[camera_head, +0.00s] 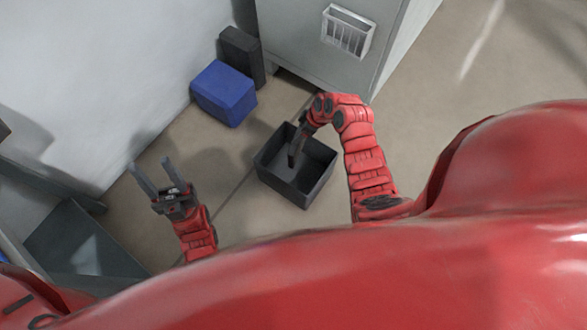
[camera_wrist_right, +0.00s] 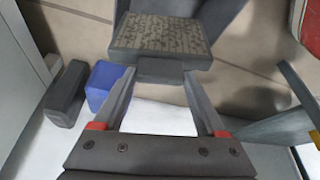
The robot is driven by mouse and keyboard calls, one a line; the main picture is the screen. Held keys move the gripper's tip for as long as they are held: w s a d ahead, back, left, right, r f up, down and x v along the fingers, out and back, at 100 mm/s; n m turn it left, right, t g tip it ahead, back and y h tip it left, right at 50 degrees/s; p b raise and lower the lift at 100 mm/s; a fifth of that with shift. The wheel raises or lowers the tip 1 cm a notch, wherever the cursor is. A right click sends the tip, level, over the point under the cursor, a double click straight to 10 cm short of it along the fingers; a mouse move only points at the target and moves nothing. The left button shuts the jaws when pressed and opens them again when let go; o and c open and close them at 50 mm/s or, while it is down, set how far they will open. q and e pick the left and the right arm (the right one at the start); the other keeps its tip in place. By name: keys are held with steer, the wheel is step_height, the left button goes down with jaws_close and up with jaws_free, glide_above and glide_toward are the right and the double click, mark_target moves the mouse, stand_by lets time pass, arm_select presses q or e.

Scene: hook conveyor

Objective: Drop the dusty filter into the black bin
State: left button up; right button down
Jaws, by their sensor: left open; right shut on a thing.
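The black bin (camera_head: 313,190) stands open on the floor at the middle of the head view. My right gripper (camera_head: 293,157) comes down from above and its tip is over the bin's opening. In the right wrist view, its fingers are shut on the dusty filter (camera_wrist_right: 160,35), a dark-framed block with a speckled grey-brown face. I cannot make the filter out clearly in the head view, nor tell how deep it reaches. My left gripper (camera_head: 158,182) is open and empty, left of the bin.
A blue box (camera_head: 224,93) and a dark box (camera_head: 242,56) stand by the wall behind the bin. A grey cabinet (camera_head: 300,35) with a white basket (camera_head: 347,33) stands at the back. A dark grey chute-like structure (camera_head: 80,240) is at lower left.

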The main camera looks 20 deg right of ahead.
steer(key=shift+f, duration=0.15)
jaws_free()
steer(key=p+v, duration=0.2)
steer(key=v, duration=1.5)
steer(key=shift+p, duration=0.4)
